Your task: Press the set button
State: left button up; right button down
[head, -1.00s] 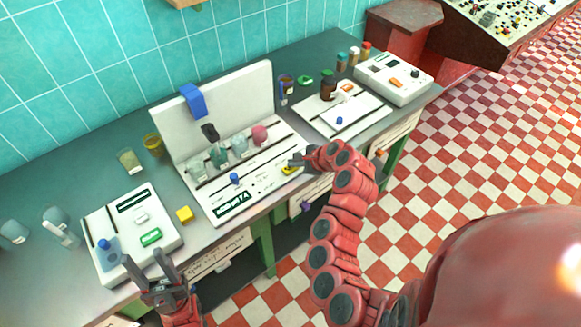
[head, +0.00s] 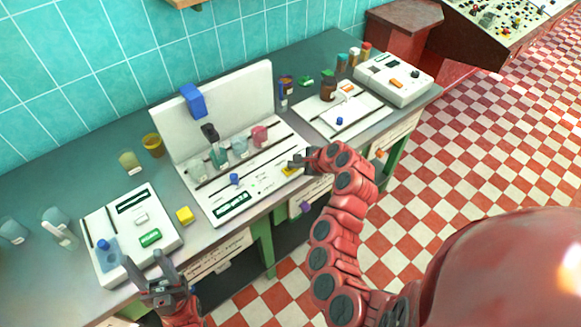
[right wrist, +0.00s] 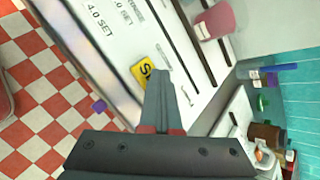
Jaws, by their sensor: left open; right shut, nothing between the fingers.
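The set button is a yellow key on the front right of the white station panel (head: 268,176). In the right wrist view the yellow button (right wrist: 142,76) shows a dark "S", with the rest of its label covered by my fingers. My right gripper (right wrist: 162,78) is shut and empty, its tips over or right beside the button's edge. I cannot tell whether they touch it. In the head view the right gripper (head: 297,163) partly covers the button (head: 288,171). My left gripper (head: 141,262) is open and empty at the front edge of the left white device (head: 165,222).
The panel carries several glass vessels, a pink cup (head: 260,136) and a blue knob (head: 234,179). A yellow cube (head: 185,215) lies between the left device and the panel. A white board (head: 365,120) with a brown bottle (head: 328,88) stands to the right.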

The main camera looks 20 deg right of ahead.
jog(key=shift+r+p, duration=0.4)
jog(key=shift+r, duration=0.35)
jog(key=shift+r, duration=0.1)
jog(key=shift+r+p, duration=1.6)
jog(key=shift+r, duration=0.85)
jog(key=shift+f, duration=0.15)
